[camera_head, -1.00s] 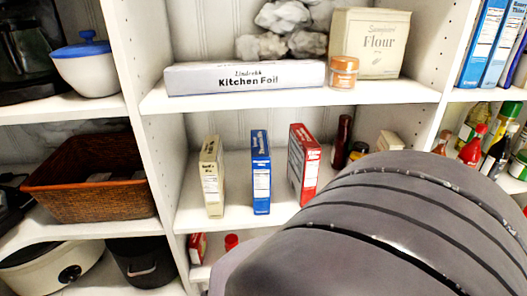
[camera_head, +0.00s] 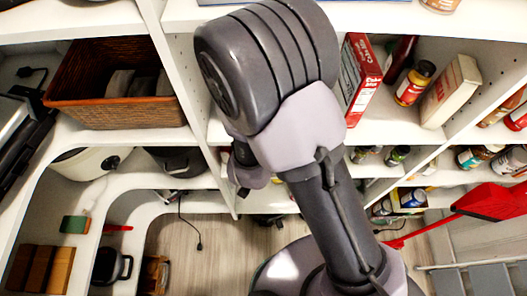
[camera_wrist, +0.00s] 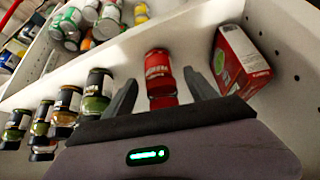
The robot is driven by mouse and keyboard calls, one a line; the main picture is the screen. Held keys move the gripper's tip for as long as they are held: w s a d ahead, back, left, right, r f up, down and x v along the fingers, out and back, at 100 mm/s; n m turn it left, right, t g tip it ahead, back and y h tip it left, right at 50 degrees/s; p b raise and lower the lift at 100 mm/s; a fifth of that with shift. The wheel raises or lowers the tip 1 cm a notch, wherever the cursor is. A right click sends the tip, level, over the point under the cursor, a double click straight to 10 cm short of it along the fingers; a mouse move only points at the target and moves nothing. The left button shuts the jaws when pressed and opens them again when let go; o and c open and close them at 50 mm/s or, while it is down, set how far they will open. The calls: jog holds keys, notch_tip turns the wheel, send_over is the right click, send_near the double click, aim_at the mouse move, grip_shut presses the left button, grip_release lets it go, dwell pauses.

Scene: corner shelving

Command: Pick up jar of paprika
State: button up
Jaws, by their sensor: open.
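A red jar (camera_wrist: 158,66) that looks like the paprika stands on a white shelf in the wrist view; its label is too blurred to read with certainty. My gripper (camera_wrist: 161,82) is open, with one dark finger on each side of the jar in the picture. I cannot tell whether the fingers are level with the jar or still short of it, and no grip shows. In the head view my arm covers the shelf area where this jar could be.
In the wrist view a red box (camera_wrist: 240,62) stands right of the jar, and several dark-lidded jars (camera_wrist: 97,92) stand to the left. The head view shows a wicker basket (camera_head: 122,100), a red box (camera_head: 362,78), a yellow-labelled bottle (camera_head: 414,83) and a red dustpan-like object (camera_head: 492,202).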

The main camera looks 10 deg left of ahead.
jog(key=x, duration=0.3)
jog(key=shift+f+b, duration=0.1)
jog(key=shift+b, duration=0.2)
jog(key=shift+s, duration=0.1)
grip_shut()
